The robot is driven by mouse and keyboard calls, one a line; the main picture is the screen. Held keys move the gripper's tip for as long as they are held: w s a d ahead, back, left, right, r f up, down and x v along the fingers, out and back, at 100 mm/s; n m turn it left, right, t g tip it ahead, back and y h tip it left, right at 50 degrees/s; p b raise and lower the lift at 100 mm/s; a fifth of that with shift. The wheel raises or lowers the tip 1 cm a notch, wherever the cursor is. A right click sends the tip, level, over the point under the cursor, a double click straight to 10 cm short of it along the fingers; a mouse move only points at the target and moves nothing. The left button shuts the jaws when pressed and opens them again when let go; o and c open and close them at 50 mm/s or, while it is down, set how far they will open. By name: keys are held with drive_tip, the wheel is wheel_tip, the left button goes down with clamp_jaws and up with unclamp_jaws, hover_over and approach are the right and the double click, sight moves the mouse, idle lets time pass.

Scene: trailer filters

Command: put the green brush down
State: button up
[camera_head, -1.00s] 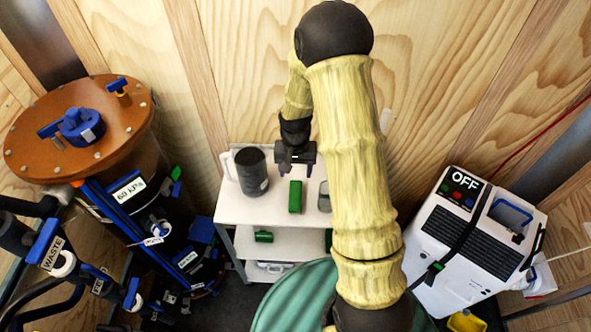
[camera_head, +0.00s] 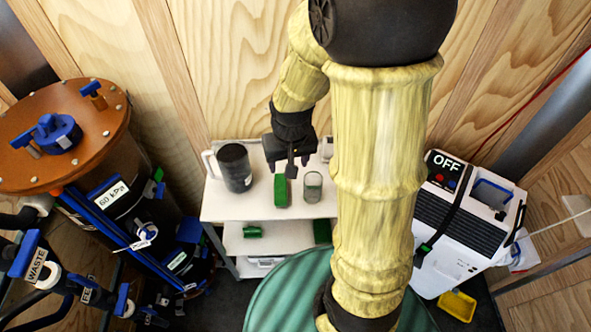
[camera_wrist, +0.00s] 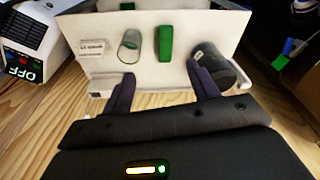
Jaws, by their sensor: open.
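The green brush (camera_head: 281,191) lies on the top shelf of the white cart (camera_head: 226,208), between a dark mug and a clear glass. It also shows in the wrist view (camera_wrist: 166,43), beyond my fingertips and apart from them. My gripper (camera_head: 290,168) is above the back part of the top shelf, just behind and above the brush. In the wrist view its two fingers (camera_wrist: 162,80) are spread wide with nothing between them.
A dark mug (camera_head: 235,168) stands left of the brush and a clear glass (camera_head: 313,187) right of it. Green items (camera_head: 252,231) lie on the lower shelf. A wooden wall is close behind the cart. A white OFF-labelled machine (camera_head: 460,230) stands at right, an orange-lidded tank (camera_head: 100,120) at left.

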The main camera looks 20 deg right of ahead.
drive_tip(key=s+r+n, duration=0.1)
drive_tip(key=s+r, duration=0.2)
drive_tip(key=s, duration=0.2)
drive_tip(key=shift+s+t, duration=0.3)
drive_tip(key=shift+t, duration=0.1)
drive_tip(key=shift+o, duration=0.2)
drive_tip(key=shift+o, duration=0.2)
drive_tip(key=shift+w+a, duration=0.1)
drive_tip(key=m+g+b, duration=0.3)
drive_tip(key=b, duration=0.5)
hover_over(282, 186)
wheel_tip(282, 186, down, 10)
drive_tip(key=shift+f, duration=0.15)
wheel_tip(282, 186, down, 11)
drive_tip(key=shift+f+p, duration=0.15)
drive_tip(key=shift+p, duration=0.15)
drive_tip(key=shift+f, duration=0.4)
